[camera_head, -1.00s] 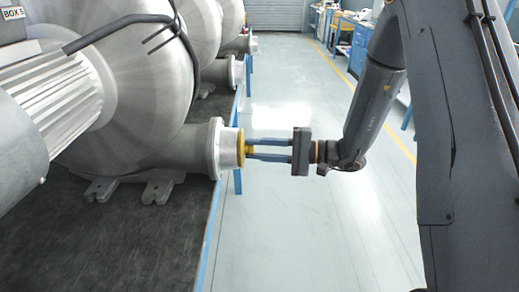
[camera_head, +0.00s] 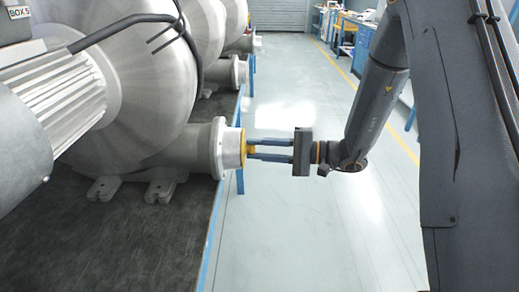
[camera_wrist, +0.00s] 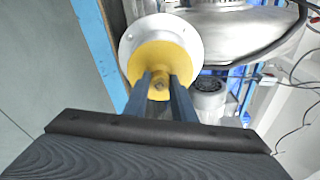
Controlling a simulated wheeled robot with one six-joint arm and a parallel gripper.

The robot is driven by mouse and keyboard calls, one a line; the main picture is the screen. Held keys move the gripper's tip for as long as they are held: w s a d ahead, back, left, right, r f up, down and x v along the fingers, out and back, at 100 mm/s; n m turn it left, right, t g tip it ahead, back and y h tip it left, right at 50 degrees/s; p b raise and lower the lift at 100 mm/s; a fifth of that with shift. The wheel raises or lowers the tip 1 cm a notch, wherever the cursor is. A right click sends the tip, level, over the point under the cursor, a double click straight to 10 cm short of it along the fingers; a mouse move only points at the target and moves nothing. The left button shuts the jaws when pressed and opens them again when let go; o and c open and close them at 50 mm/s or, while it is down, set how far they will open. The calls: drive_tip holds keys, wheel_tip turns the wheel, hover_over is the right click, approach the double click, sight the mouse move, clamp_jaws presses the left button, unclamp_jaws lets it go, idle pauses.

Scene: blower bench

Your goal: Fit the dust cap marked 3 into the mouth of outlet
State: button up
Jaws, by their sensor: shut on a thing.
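The yellow dust cap (camera_head: 244,148) is at the mouth of the nearest blower's outlet (camera_head: 220,149), a pale metal pipe end with a flange. In the wrist view the yellow cap (camera_wrist: 151,68) covers the middle of the round flange (camera_wrist: 187,38). My gripper (camera_head: 254,149) is shut on the cap's knob, and its two long fingers also show in the wrist view (camera_wrist: 160,88). The cap looks against the mouth, but I cannot tell how deep it sits. No number is readable on the cap.
More blowers stand behind, with outlets (camera_head: 238,72) along the bench edge. The dark bench top (camera_head: 110,240) has a blue edge. The pale floor (camera_head: 300,230) to the right is clear. A workbench (camera_head: 365,45) stands at the back right.

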drive_tip(key=shift+a, duration=0.1)
drive_tip(key=o, duration=1.1)
drive_tip(key=shift+o, duration=0.2)
drive_tip(key=s+d, duration=0.1)
drive_tip(key=d, duration=0.6)
drive_tip(key=shift+s+d+r+b, duration=0.15)
drive_tip(key=shift+s+d+b, duration=0.05)
drive_tip(key=shift+d+b, duration=0.2)
drive_tip(key=shift+a, duration=0.1)
